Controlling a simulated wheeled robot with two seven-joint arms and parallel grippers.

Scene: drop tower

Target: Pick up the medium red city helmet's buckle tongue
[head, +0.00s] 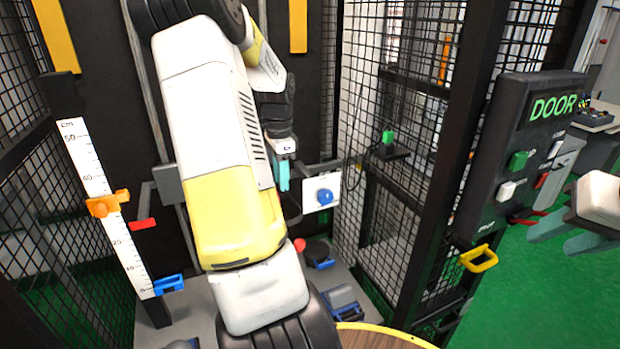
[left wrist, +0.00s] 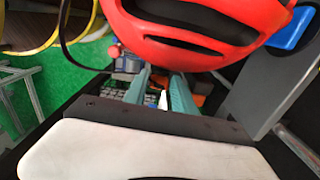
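The red helmet (left wrist: 200,30) fills the top of the left wrist view, with dark vent slots in its shell. In the head view it does not show; my left arm covers much of the middle. A thin black strap or cord (left wrist: 64,42) curves down left of the helmet; I cannot make out a buckle tongue on it. My left gripper (head: 282,176) points down inside the tower. In the left wrist view its teal fingers (left wrist: 161,76) stand apart below the helmet, with no clear object held. My right gripper (head: 550,241) is open and empty at the right edge.
A height scale (head: 105,205) with an orange slider (head: 108,203) stands at left. A white plate with a blue knob (head: 324,196) is right of my left gripper. Mesh walls surround the tower. A DOOR control panel (head: 520,150) and yellow handle (head: 479,259) are at right.

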